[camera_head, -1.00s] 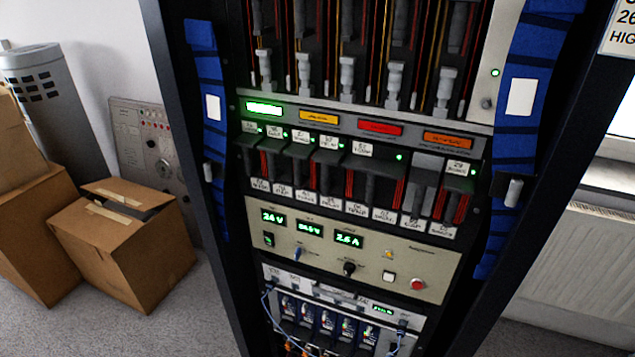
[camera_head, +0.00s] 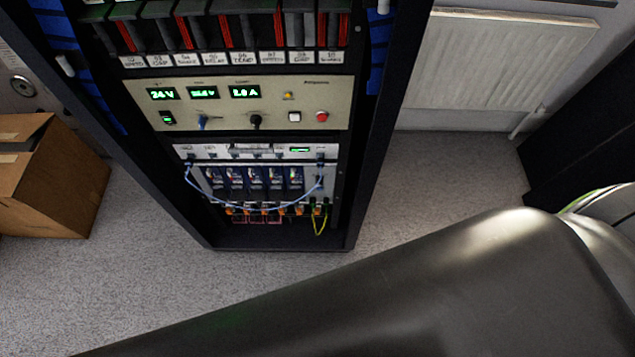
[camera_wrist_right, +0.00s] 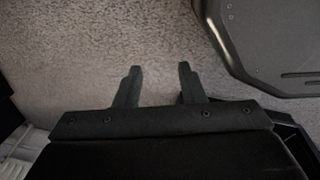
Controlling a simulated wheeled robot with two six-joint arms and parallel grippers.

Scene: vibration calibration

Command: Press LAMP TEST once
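The beige control panel (camera_head: 235,103) sits in the rack in the head view. It carries a white square button (camera_head: 295,117) and a red round button (camera_head: 322,117) at its right end, below a small amber lamp (camera_head: 288,95). The lettering is too small to read, so I cannot tell which control is LAMP TEST. My right gripper (camera_wrist_right: 159,75) shows in the right wrist view, open and empty above the carpet, away from the panel. My left gripper is not in view.
My grey arm link crosses the lower right of the head view. A cardboard box (camera_head: 50,180) stands left of the rack (camera_head: 372,130). A radiator (camera_head: 480,70) is on the wall to the right. Blue cables (camera_head: 255,208) loop across the lower rack. Carpet in front is clear.

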